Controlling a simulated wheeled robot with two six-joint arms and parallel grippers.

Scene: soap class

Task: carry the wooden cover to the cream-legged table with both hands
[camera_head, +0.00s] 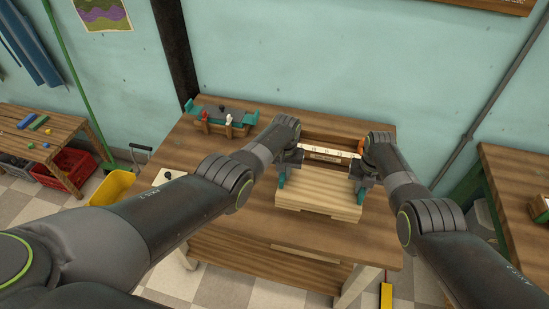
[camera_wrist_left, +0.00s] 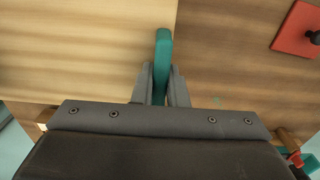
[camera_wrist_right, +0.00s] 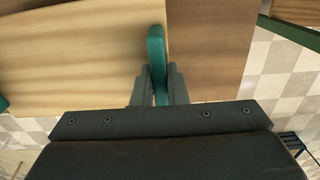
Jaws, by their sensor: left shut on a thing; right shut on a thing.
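The wooden cover (camera_head: 318,197) is a pale, flat board with a teal handle at each side. It is over the front right part of the cream-legged table (camera_head: 225,220); I cannot tell whether it touches the top. My left gripper (camera_head: 283,174) is shut on its left handle, which shows upright between the fingers in the left wrist view (camera_wrist_left: 162,60). My right gripper (camera_head: 362,187) is shut on its right handle, which shows in the right wrist view (camera_wrist_right: 156,60). The cover's far edge is partly hidden by my grippers.
A wooden box with a pale marked strip (camera_head: 328,155) stands just behind the cover. A teal-ended rack (camera_head: 222,118) stands at the table's back left. A low bench (camera_head: 40,132) with a red crate (camera_head: 72,168) is far left; another table (camera_head: 520,180) is at right.

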